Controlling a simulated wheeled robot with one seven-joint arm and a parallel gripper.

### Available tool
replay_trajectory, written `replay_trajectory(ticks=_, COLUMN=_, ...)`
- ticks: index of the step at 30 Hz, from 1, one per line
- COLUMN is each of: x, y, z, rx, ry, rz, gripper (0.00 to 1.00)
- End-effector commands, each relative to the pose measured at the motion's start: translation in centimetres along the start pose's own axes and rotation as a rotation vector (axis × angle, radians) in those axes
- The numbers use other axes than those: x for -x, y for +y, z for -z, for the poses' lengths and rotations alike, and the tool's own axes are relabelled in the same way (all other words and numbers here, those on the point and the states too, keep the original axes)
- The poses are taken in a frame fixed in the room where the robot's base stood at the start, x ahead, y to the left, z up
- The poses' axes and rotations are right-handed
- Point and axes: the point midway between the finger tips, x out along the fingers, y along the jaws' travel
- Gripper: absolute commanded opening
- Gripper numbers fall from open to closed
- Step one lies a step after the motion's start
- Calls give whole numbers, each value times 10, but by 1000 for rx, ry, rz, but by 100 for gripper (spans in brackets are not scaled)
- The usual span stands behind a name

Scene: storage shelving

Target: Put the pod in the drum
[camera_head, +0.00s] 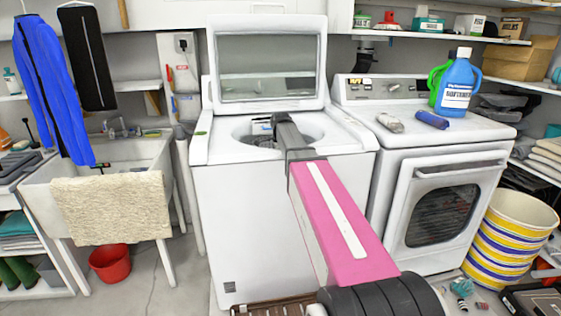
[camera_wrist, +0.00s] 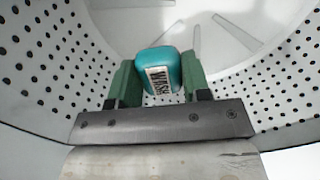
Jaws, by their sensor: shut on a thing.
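In the wrist view a small teal pod (camera_wrist: 159,72) with a white label sits between the green fingers of my gripper (camera_wrist: 159,82), which is shut on it. The perforated white drum (camera_wrist: 262,95) surrounds the pod and gripper, with the drum's floor and fins beyond them. In the head view the washer's lid stands open and my arm reaches over the front rim into the drum opening (camera_head: 310,127). My arm hides the gripper and the pod there. I cannot tell how far the pod is above the drum floor.
The washer (camera_head: 250,220) has its lid (camera_head: 266,60) raised behind the opening. A dryer (camera_head: 440,190) stands at the right, with a blue detergent bottle (camera_head: 459,82) and small items on top. A sink (camera_head: 100,165) with a draped towel (camera_head: 115,208) is at the left.

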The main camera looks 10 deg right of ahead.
Motion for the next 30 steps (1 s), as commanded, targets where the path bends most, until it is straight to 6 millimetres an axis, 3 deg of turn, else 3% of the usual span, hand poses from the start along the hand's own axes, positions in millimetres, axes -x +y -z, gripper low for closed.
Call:
replay_trajectory(ticks=21, x=-12, y=0, z=0, rx=0, ry=0, rz=-1, gripper=18)
replay_trajectory(ticks=22, x=-12, y=0, z=0, rx=0, ry=0, rz=-1, gripper=53)
replay_trajectory(ticks=24, x=-12, y=0, z=0, rx=0, ry=0, rz=-1, gripper=69)
replay_trajectory(ticks=30, x=-12, y=1, z=0, rx=0, ry=0, rz=-2, gripper=69)
